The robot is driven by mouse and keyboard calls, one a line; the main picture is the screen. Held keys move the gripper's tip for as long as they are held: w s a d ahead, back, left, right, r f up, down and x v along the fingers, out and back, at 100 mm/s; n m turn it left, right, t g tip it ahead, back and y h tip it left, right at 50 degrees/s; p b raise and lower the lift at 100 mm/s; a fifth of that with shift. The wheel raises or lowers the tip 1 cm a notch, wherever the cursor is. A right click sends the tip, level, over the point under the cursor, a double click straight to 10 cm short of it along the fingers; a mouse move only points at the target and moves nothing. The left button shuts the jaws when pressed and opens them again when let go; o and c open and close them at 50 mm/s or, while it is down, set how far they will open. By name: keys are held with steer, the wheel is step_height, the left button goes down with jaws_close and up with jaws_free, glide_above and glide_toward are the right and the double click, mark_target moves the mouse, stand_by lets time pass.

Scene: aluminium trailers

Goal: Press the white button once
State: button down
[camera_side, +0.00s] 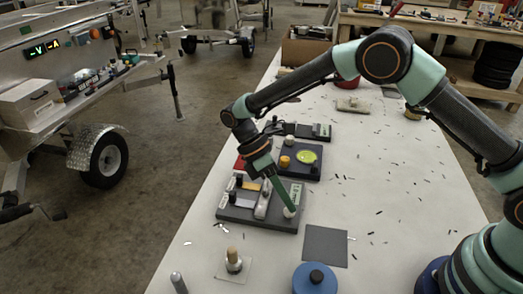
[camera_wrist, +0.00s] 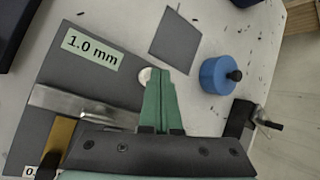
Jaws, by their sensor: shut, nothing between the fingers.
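The white button (camera_side: 287,212) is a small round cap on the right part of a dark grey plate (camera_side: 262,221) in the side view. In the wrist view the white button (camera_wrist: 144,75) shows just left of my fingertips, partly hidden by them. My gripper (camera_side: 291,207) is shut and empty, its green fingers pointing down at the button. In the wrist view my gripper (camera_wrist: 163,72) has its two fingers together. The tips are at or very close to the button; I cannot tell whether they touch it or whether it is pushed down.
The plate also carries a metal bar (camera_side: 264,201) and a "1.0 mm" label (camera_wrist: 92,47). Behind it stands a dark box with a yellow-green disc (camera_side: 306,157). A grey square (camera_side: 326,245) and a blue round piece (camera_side: 314,280) lie nearer the camera. The right side of the table is mostly clear.

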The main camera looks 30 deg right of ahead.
mark_target(286, 209)
steer(key=shift+r, duration=0.6)
steer(key=shift+r, duration=0.1)
steer(key=shift+r, duration=2.4)
steer(key=shift+d+r, duration=0.15)
steer(key=shift+r, duration=0.1)
steer(key=s+d+r+m+t+y, duration=0.1)
steer(key=d+r+m+t+y, duration=0.2)
steer(key=d+r+m+t, duration=0.45)
steer(key=s+d+r+m+t, duration=0.5)
steer(key=s+d+r+m, duration=0.1)
steer(key=d, duration=0.2)
